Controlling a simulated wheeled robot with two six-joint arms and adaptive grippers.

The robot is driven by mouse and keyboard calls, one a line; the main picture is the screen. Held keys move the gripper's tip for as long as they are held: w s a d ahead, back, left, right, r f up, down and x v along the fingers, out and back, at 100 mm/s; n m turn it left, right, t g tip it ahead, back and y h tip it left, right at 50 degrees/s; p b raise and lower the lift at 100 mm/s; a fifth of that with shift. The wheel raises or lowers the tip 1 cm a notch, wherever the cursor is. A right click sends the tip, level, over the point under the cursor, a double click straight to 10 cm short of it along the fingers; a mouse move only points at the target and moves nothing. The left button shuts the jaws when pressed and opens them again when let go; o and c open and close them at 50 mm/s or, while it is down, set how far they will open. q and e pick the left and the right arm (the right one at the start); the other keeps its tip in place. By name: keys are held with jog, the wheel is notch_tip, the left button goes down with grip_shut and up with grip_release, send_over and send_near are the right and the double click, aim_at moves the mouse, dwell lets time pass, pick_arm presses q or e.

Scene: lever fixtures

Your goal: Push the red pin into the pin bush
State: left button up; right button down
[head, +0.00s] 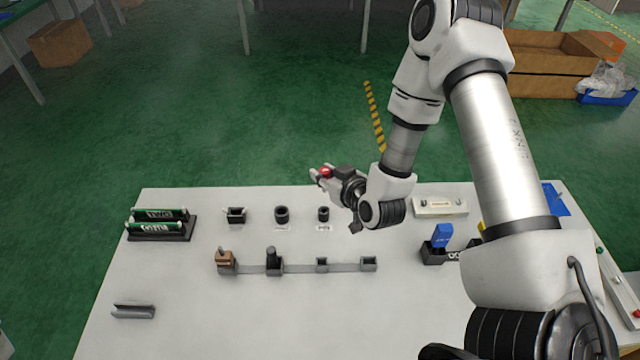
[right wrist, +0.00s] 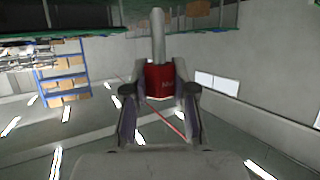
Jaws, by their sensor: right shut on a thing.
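The red pin (head: 326,171) is in my right gripper (head: 319,176), above the back edge of the table. The right wrist view shows the red pin body (right wrist: 159,80) between the two fingers of the right gripper (right wrist: 158,90), with a grey shaft (right wrist: 157,34) extending away from them. Below the gripper, a small dark round bush (head: 323,214) and a wider dark ring (head: 282,214) stand on the table. Labels are too small to read, so I cannot tell which is the pin bush. My left gripper is out of view.
A square dark holder (head: 235,214) stands left of the ring. A grey rail (head: 298,267) with several sockets lies in front. The front middle of the white table (head: 230,320) is clear.

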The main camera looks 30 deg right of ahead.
aim_at(324, 191)
jog(key=shift+w+f, duration=0.2)
jog(key=shift+f, duration=0.2)
jog(key=shift+f+b, duration=0.3)
jog(key=shift+b, duration=0.1)
notch_tip(324, 191, down, 5)
jog(key=b, duration=0.4)
jog(key=shift+r, duration=0.15)
jog(key=shift+s+f+b, duration=0.1)
jog(key=shift+f+b, duration=1.55)
jog(key=shift+f, duration=0.45)
dwell(0.4)
jog(key=c, duration=0.9)
grip_release()
notch_tip(324, 191, up, 10)
jog(key=shift+r, duration=0.1)
